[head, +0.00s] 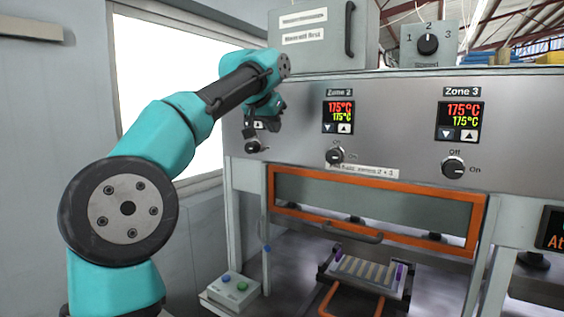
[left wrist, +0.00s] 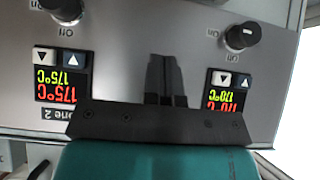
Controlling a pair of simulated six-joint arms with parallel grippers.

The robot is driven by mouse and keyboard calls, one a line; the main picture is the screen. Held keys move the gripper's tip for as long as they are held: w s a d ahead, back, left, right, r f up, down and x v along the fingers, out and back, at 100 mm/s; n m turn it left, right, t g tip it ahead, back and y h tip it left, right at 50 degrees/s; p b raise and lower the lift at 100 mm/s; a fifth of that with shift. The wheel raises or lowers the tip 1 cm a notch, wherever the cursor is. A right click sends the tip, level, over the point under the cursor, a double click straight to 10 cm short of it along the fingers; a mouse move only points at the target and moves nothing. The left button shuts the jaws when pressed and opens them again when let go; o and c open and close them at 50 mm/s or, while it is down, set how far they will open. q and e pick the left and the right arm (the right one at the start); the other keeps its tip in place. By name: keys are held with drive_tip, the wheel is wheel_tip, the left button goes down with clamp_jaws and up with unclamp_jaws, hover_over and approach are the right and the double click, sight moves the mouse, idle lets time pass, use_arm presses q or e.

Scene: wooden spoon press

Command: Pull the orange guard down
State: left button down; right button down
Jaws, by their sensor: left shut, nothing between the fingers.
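The orange guard (head: 375,207) is an orange frame around a grey panel, on the front of the press below the control panel. A dark handle (head: 352,237) is at its lower bar. The space under the guard is open. My left gripper (head: 268,120) is in front of the control panel, up and left of the guard, and apart from it. In the left wrist view its fingers (left wrist: 165,72) are together and empty, between two temperature displays. The guard does not show in the left wrist view. My right gripper is not in view.
A tray (head: 370,270) with light strips and an orange handle (head: 350,300) lies below the guard. A button box (head: 233,291) stands at the lower left. Knobs, including one under Zone 2 (head: 335,156) and one under Zone 3 (head: 453,167), stick out of the panel.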

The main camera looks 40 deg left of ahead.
use_arm(q)
drive_tip(key=shift+w, duration=0.1)
hover_over(292, 167)
drive_tip(key=s, duration=0.2)
drive_tip(key=f, duration=0.7)
drive_tip(key=shift+s+d+f, duration=0.1)
drive_tip(key=shift+s+f, duration=0.1)
drive_tip(key=shift+f, duration=0.1)
wheel_tip(292, 167, down, 3)
drive_tip(key=shift+r, duration=0.15)
drive_tip(key=shift+f, duration=0.4)
drive_tip(key=shift+d, duration=0.1)
